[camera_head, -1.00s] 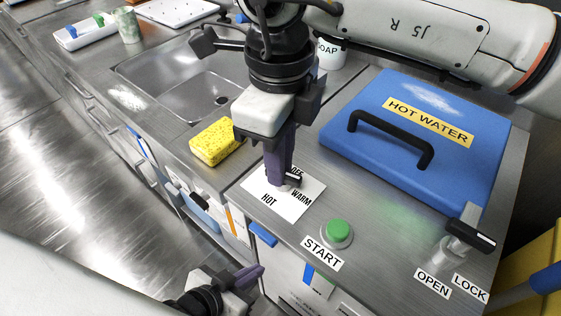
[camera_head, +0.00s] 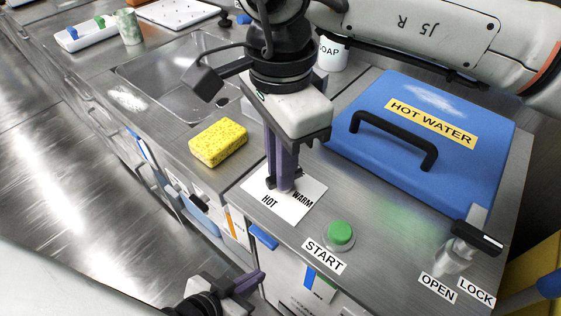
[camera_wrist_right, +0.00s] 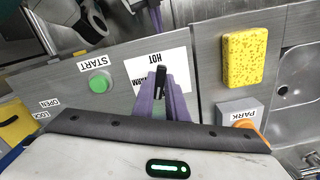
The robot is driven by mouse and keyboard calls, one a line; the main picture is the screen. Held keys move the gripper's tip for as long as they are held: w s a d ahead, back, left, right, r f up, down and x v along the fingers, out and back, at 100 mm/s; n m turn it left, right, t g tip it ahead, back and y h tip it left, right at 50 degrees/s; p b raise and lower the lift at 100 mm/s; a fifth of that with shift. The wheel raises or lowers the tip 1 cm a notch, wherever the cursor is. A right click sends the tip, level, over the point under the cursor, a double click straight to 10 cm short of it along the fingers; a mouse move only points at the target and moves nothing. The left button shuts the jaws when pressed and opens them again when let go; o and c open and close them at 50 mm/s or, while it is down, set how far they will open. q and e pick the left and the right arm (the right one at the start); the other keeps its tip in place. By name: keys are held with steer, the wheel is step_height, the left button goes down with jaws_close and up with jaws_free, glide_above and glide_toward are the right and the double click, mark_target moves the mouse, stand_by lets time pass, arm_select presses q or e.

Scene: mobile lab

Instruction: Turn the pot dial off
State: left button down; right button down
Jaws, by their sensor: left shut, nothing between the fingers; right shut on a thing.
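The pot dial is a small black knob (camera_wrist_right: 161,78) on a white label plate (camera_head: 294,207) marked HOT and WARM on the counter. My right gripper (camera_head: 284,186) points down over the plate with its purple fingers shut on the knob. The fingers hide much of the knob in the head view, and the plate's third marking is covered. In the right wrist view the fingers (camera_wrist_right: 160,100) close around the knob from both sides. My left gripper (camera_head: 250,284) is shut and empty, low in front of the counter.
A blue HOT WATER lid (camera_head: 450,165) with a black handle lies right of the dial. A green START button (camera_head: 340,232) and an OPEN/LOCK lever (camera_head: 476,238) are nearby. A yellow sponge (camera_head: 218,142) lies by the sink (camera_head: 180,75).

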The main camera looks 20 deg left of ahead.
steer(key=n, duration=0.4)
steer(key=shift+r, duration=0.1)
stand_by(0.7)
steer(key=c, duration=1.8)
jaws_free()
steer(key=shift+o, duration=0.2)
steer(key=shift+d, duration=0.1)
step_height(320, 180, up, 10)
steer(key=p, duration=0.1)
steer(key=shift+r+p, duration=0.15)
steer(key=shift+p, duration=0.2)
